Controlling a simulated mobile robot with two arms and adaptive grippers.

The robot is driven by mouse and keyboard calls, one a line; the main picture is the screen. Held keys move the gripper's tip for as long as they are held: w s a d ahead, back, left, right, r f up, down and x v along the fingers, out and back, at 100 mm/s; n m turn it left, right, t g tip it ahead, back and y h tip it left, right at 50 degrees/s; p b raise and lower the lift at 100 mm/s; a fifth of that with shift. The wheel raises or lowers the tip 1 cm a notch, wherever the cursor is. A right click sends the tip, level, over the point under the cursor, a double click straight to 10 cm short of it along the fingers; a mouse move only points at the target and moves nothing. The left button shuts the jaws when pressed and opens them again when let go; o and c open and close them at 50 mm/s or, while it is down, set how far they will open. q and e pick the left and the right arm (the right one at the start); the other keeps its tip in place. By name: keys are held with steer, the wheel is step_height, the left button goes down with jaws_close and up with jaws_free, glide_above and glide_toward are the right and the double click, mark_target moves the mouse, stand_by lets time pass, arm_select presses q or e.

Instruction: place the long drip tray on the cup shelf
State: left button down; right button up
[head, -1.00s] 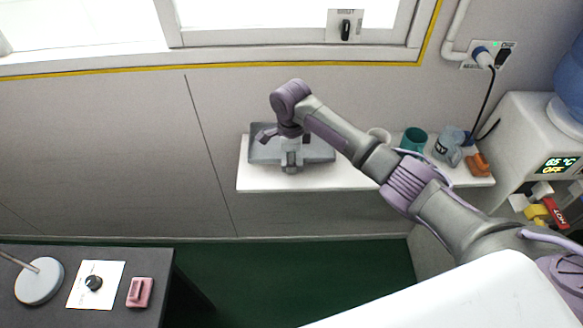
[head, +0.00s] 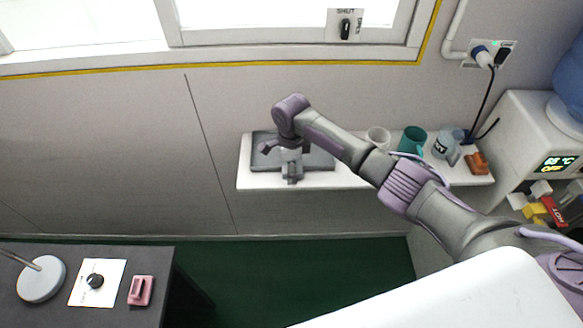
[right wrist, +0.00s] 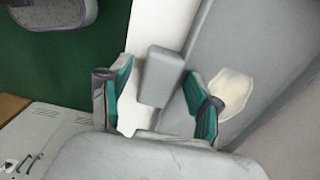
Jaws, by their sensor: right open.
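The long drip tray (head: 321,159), a shallow dark grey tray, lies flat at the left end of the white cup shelf (head: 360,180). My right gripper (head: 291,174) is low at the tray's front edge and hides its middle. In the right wrist view the open green-padded fingers (right wrist: 158,78) stand on either side of a grey tab on the tray (right wrist: 225,50), with gaps visible beside it. The white shelf (right wrist: 160,25) shows there too. My left gripper is not in view.
A white cup (head: 378,137), a teal mug (head: 413,140), a grey-blue mug (head: 446,148) and an orange-brown object (head: 477,163) stand on the shelf to the right. A water dispenser (head: 525,130) is beyond them. A dark table (head: 150,262) is at lower left.

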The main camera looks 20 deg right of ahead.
step_height(320, 180, up, 12)
steer(key=shift+r+b, duration=0.15)
steer(key=shift+b, duration=0.3)
stand_by(0.4)
